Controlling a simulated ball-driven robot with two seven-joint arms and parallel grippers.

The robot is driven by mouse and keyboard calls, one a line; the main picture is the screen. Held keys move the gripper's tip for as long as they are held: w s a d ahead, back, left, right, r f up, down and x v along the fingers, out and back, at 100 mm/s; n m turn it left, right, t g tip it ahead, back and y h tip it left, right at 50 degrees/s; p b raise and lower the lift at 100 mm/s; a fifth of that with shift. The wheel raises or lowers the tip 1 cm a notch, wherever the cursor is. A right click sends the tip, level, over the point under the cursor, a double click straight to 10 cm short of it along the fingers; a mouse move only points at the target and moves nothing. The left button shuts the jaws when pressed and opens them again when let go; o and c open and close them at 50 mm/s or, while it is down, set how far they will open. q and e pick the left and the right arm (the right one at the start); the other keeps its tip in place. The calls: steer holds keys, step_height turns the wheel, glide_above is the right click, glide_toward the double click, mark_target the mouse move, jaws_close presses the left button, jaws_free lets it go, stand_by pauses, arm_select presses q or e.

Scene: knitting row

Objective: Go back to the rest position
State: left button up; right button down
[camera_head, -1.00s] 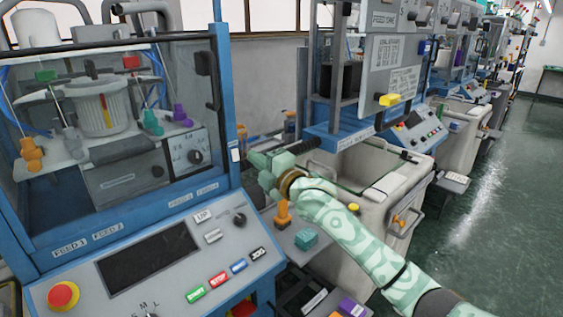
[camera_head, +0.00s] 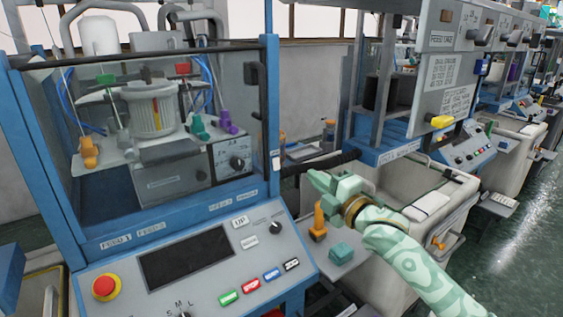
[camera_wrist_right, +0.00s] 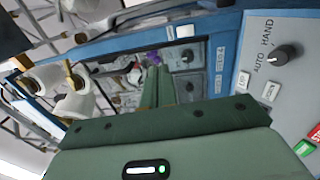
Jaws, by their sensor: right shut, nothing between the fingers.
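My right gripper (camera_head: 318,180) is at the middle of the head view, beside the right edge of the near machine's blue frame. Its green patterned arm comes in from the lower right. The gripper is shut and holds nothing. In the right wrist view its green fingers (camera_wrist_right: 157,88) lie close together and point toward the near knitting machine (camera_wrist_right: 228,65). In the head view the near machine's control panel (camera_head: 262,215) is left of and below the gripper, apart from it as far as I can tell. My left gripper is not in view.
The control panel carries a red stop button (camera_head: 106,287). An orange cone holder (camera_head: 318,222) and a teal block (camera_head: 341,252) sit just below the right gripper. A white bin (camera_head: 405,195) stands behind my right forearm. Green floor (camera_head: 510,250) lies open at the right.

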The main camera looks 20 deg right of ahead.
steer(key=s+a+f+m+g+h, duration=0.1)
steer(key=s+f+m+g+h, duration=0.15)
steer(key=s+f, duration=0.5)
steer(key=s+a+f+m+g+h, duration=0.15)
steer(key=s+f+m, duration=0.3)
steer(key=f, duration=0.55)
steer(key=s+d+f+m+g+h, duration=0.2)
steer(key=s+d+f+m+g, duration=0.1)
steer(key=s, duration=0.5)
steer(key=s+d+f+m+g+h, duration=0.2)
steer(key=s+d+h, duration=0.1)
steer(key=s, duration=0.4)
steer(key=s+d+f+m+g+h, duration=0.2)
steer(key=s+d+f+m+g, duration=0.1)
steer(key=s, duration=0.5)
steer(key=s+a+f+g+y, duration=0.1)
steer(key=s+a+f+y, duration=0.1)
steer(key=f, duration=1.1)
steer(key=s+a+f+g+y, duration=0.1)
steer(key=s+a+f+g, duration=0.15)
steer(key=f, duration=1.15)
steer(key=s+f+m+g, duration=0.1)
steer(key=s+f, duration=0.5)
steer(key=s, duration=0.3)
steer(key=s+f+m+g+y, duration=0.1)
steer(key=s+f+m, duration=0.1)
steer(key=s+f, duration=0.5)
steer(key=s, duration=0.3)
steer(key=shift+f, duration=0.15)
steer(key=shift+s, duration=0.1)
